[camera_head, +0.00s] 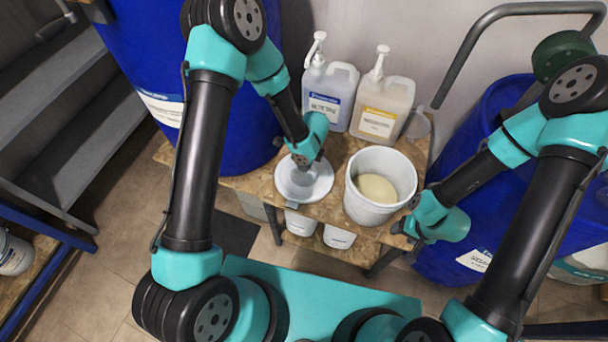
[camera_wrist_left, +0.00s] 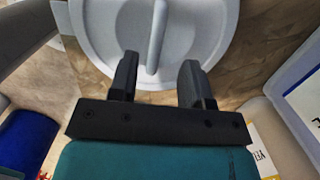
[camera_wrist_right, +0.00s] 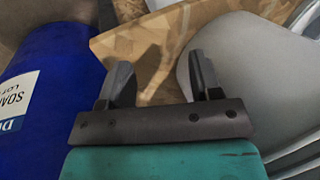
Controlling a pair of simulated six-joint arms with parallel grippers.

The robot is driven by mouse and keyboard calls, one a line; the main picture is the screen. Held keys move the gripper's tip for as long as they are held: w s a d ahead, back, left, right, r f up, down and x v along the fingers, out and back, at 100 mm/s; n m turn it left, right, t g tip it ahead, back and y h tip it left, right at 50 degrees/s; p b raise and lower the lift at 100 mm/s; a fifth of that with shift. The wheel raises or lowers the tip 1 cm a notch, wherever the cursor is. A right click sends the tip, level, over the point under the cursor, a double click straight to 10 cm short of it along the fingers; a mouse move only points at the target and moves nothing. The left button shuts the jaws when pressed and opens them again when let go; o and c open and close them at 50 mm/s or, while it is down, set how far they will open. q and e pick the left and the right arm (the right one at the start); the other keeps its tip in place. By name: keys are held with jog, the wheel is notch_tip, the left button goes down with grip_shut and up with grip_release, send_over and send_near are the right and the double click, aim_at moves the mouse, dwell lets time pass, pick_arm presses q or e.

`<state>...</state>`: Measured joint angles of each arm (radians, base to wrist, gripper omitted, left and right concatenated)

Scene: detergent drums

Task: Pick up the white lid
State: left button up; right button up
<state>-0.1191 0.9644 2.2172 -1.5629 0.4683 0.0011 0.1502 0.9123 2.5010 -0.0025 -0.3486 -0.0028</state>
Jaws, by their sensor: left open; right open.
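The white lid (camera_head: 290,190) is round with a raised bar handle and lies flat on the wooden table in the head view. It fills the top of the left wrist view (camera_wrist_left: 205,30), with its handle (camera_wrist_left: 157,35) running between the fingertips. My left gripper (camera_wrist_left: 158,72) is open over the lid's near edge, its fingers either side of the handle's lower end; I cannot tell whether they touch it. In the head view my left wrist hides part of the lid. My right gripper (camera_head: 408,230) is open and empty by the table's right front corner; its fingers show in the right wrist view (camera_wrist_right: 160,75).
A white bucket (camera_head: 360,204) with beige contents stands right of the lid. Two pump jugs (camera_head: 328,98) (camera_head: 384,104) stand behind. Blue drums flank the table, left (camera_head: 235,140) and right (camera_head: 480,130). White containers (camera_head: 340,237) sit below the tabletop.

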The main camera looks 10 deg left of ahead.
aim_at(303, 175)
pick_arm(q)
jog(key=f, duration=0.4)
jog(key=shift+s+a+f, duration=0.2)
jog(key=shift+a+f, duration=0.05)
jog(key=shift+f, duration=0.15)
grip_shut()
dwell(0.4)
